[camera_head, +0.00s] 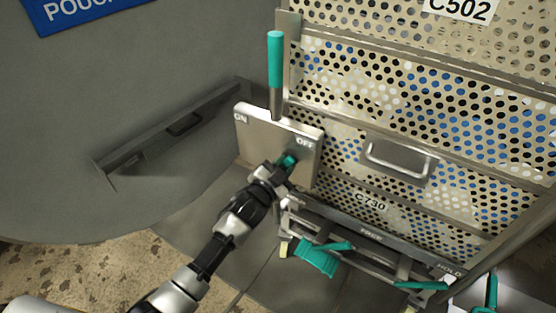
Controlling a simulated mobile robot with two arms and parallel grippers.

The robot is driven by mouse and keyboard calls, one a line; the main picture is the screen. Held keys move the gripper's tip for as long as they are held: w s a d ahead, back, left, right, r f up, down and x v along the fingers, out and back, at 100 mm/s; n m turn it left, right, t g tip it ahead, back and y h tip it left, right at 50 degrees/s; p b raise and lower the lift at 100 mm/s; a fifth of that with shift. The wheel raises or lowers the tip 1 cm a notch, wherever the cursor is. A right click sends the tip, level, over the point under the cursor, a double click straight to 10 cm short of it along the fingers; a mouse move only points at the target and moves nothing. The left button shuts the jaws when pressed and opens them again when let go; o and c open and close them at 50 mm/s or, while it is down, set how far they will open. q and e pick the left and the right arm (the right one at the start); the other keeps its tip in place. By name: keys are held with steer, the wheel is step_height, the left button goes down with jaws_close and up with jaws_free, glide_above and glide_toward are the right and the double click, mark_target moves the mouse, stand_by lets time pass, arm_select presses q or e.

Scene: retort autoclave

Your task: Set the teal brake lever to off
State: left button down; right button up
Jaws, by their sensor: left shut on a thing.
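A pale metal plate (262,133) on the cart's near corner is marked ON at its left and OFF at its right. My left gripper (284,168) is at the plate's lower right, below the OFF mark. It is shut on a small teal piece (289,160), which I take to be the brake lever. The piece lies on the OFF side. The gripper hides most of it, so its full shape and angle cannot be told. A separate upright teal handle (275,60) on a metal stem rises above the plate. My right gripper is not in view.
Stacked perforated baskets (395,80) fill the right, with a pull handle (398,160). Below, a bar marked FREE and HOLD (375,238) has teal grips (318,260) near it. A large grey rounded surface (120,120) with a blue sign (75,12) stands at left.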

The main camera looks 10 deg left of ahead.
arm_select(q)
steer(key=shift+s+d+f+m, duration=0.15)
steer(key=shift+d+f+m, duration=0.2)
steer(key=shift+m, duration=0.35)
steer(key=c, duration=0.9)
jaws_free()
steer(key=v, duration=1)
steer(key=shift+s+a+p, duration=0.1)
steer(key=shift+s+p, duration=0.2)
steer(key=shift+s, duration=0.1)
